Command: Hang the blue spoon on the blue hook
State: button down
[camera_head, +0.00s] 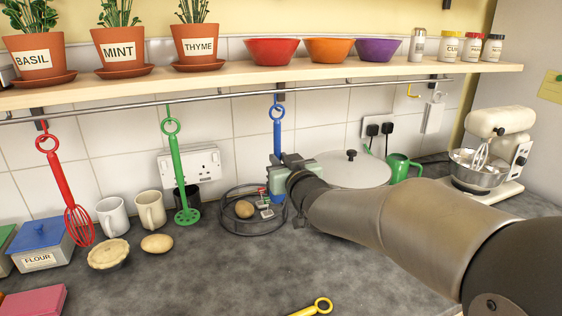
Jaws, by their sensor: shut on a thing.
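The blue spoon (277,137) is upright in front of the tiled wall, its handle ring at the top. My gripper (277,166) is shut on the spoon partway down its handle. The blue hook (277,97) is on the rail, right at the spoon's ring. I cannot tell whether the ring is around the hook or only in front of it.
A red whisk (66,190) and a green masher (179,165) hang from the rail (225,94) at left. A yellow hook (413,92) is empty. A wire basket (236,229) stands below the spoon. A shelf (330,78) with pots and bowls runs above.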

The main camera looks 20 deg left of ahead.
jog(key=c, duration=1.3)
grip_release()
jog(key=b+v, duration=0.3)
jog(key=v, duration=1.4)
jog(key=s+d+f+m+g+h+p, duration=0.25)
jog(key=d+f+m+g+h, duration=0.25)
jog(key=d+f+h, duration=0.85)
jog(key=s+d+f+m+g+y+p, duration=0.1)
jog(key=s+d+g, duration=0.3)
jog(key=s, duration=0.4)
jog(key=s+d+f+m+g+y+p, duration=0.1)
jog(key=s+d+f+g, duration=0.3)
jog(key=s+d, duration=0.2)
jog(key=shift+s+f+g+p, duration=0.3)
jog(key=shift+s, duration=0.7)
